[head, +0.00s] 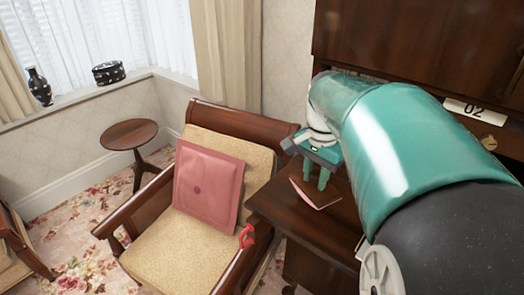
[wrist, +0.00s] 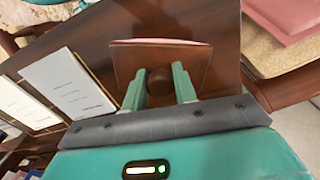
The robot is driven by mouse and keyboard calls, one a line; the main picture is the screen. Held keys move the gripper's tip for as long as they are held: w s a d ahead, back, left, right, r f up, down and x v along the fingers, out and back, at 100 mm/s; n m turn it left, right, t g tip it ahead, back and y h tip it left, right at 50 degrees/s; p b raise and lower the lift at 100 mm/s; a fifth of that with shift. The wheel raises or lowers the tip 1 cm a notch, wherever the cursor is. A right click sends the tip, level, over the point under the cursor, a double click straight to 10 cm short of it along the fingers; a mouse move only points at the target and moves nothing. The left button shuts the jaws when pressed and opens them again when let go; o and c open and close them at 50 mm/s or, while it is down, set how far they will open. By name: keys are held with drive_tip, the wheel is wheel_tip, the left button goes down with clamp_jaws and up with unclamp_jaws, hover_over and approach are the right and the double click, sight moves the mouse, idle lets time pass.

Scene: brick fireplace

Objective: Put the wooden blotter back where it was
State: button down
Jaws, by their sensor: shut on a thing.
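The wooden blotter (wrist: 192,52) is a brown curved block with a round knob and a pink edge. My gripper (wrist: 160,82) is shut on its knob, one finger on each side. In the head view my gripper (head: 318,174) points down over the dark wooden desk (head: 300,222), with the blotter's pinkish edge (head: 316,196) just below. The blotter looks tilted there. I cannot tell whether it touches the desktop. The desk (wrist: 222,55) also shows around the blotter in the wrist view.
White printed papers (wrist: 68,85) lie left of the blotter in the wrist view. An armchair (head: 165,250) with a pink cushion (head: 208,188) stands left of the desk. A red object (head: 246,236) is at its armrest. A small round table (head: 128,134) stands further back.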

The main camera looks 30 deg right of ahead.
sight(313, 185)
drive_tip(key=shift+w+d+f, duration=0.15)
drive_tip(key=shift+d+f, duration=0.05)
drive_tip(key=shift+f, duration=0.15)
drive_tip(key=f, duration=0.2)
drive_tip(key=shift+w+d+f, duration=0.1)
drive_tip(key=shift+w+f, duration=0.15)
drive_tip(key=shift+f, duration=0.4)
drive_tip(key=shift+s, duration=0.1)
drive_tip(key=c, duration=1.1)
unclamp_jaws()
drive_tip(key=shift+f, duration=0.15)
